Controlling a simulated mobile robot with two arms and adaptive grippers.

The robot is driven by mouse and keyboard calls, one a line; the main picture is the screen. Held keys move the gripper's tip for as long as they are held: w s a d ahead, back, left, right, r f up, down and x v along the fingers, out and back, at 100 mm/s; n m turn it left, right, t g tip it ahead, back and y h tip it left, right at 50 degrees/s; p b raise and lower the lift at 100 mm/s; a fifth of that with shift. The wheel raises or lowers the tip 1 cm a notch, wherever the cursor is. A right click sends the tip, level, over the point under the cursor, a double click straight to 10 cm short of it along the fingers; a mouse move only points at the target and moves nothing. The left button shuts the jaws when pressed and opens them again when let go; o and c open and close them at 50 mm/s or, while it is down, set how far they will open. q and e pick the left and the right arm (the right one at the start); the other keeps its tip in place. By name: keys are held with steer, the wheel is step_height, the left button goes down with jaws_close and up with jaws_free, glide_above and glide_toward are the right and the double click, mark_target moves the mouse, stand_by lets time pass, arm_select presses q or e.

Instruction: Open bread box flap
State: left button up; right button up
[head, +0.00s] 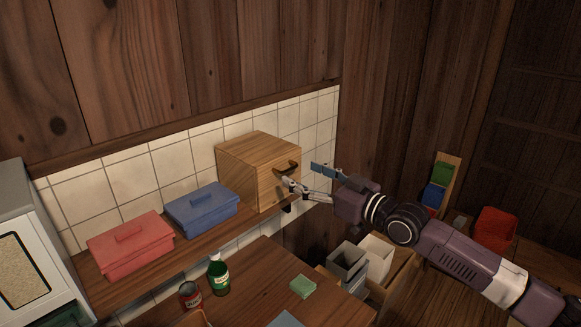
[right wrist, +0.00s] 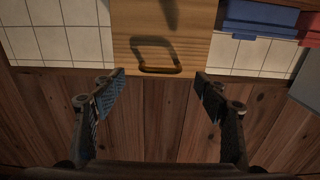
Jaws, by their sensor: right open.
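The wooden bread box (head: 243,168) stands on a wall shelf against the tiles, with its flap closed. A dark handle (head: 286,168) sits on the flap's front. My right gripper (head: 299,178) is open and empty in front of the flap. In the right wrist view, the flap (right wrist: 190,48) and its handle (right wrist: 158,68) lie ahead, between and beyond the open fingertips of the right gripper (right wrist: 160,78). The fingers look apart from the handle. My left gripper is not in view.
A blue lidded box (head: 201,211) and a red lidded box (head: 130,250) stand left of the bread box on the shelf (head: 185,250). Below, a table holds a green bottle (head: 218,275), a can (head: 190,295) and a green sponge (head: 303,287).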

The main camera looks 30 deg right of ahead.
mark_target(290, 170)
steer(key=shift+p+x, duration=0.75)
steer(key=shift+x, duration=1.75)
steer(key=shift+c, duration=0.6)
steer(key=c, duration=1.5)
steer(key=shift+f, duration=0.1)
steer(key=shift+c, duration=0.3)
